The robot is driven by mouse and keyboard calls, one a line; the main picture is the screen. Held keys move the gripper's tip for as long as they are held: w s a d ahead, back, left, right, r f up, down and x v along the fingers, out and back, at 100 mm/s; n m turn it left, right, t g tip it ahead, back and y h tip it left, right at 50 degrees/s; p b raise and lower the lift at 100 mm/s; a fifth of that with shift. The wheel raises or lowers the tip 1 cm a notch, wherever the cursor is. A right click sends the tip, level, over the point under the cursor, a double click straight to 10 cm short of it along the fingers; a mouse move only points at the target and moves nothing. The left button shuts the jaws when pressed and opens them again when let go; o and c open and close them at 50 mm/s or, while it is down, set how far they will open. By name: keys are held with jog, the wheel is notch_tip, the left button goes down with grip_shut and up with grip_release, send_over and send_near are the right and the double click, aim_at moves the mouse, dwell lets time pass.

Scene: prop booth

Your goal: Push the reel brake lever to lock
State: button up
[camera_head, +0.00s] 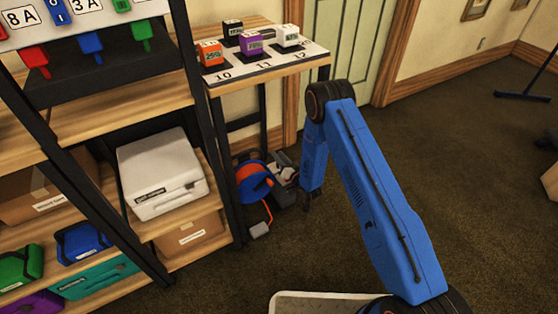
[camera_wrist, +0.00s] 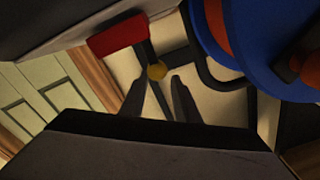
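The cable reel (camera_head: 253,182), blue with an orange drum, stands on the floor by the shelf legs. Its blue disc (camera_wrist: 270,50) fills the upper right of the wrist view. My gripper (camera_head: 306,207) is low, just right of the reel and a grey box-like part beside it. In the wrist view my two dark fingers (camera_wrist: 158,88) are apart with nothing clearly held between them. A yellow knob (camera_wrist: 157,71) shows near the fingertips, and a red block (camera_wrist: 118,36) is above left. I cannot tell which is the brake lever, or whether a finger touches either.
A wooden shelf rack (camera_head: 215,195) with cases and boxes stands left. A small table (camera_head: 315,62) with coloured cubes is above the reel. An orange cable runs to a light grey plug (camera_head: 259,230) on the floor. Open carpet (camera_head: 470,160) lies to the right.

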notch_tip(320, 180, up, 7)
jog(key=shift+r, duration=0.15)
dwell(0.7)
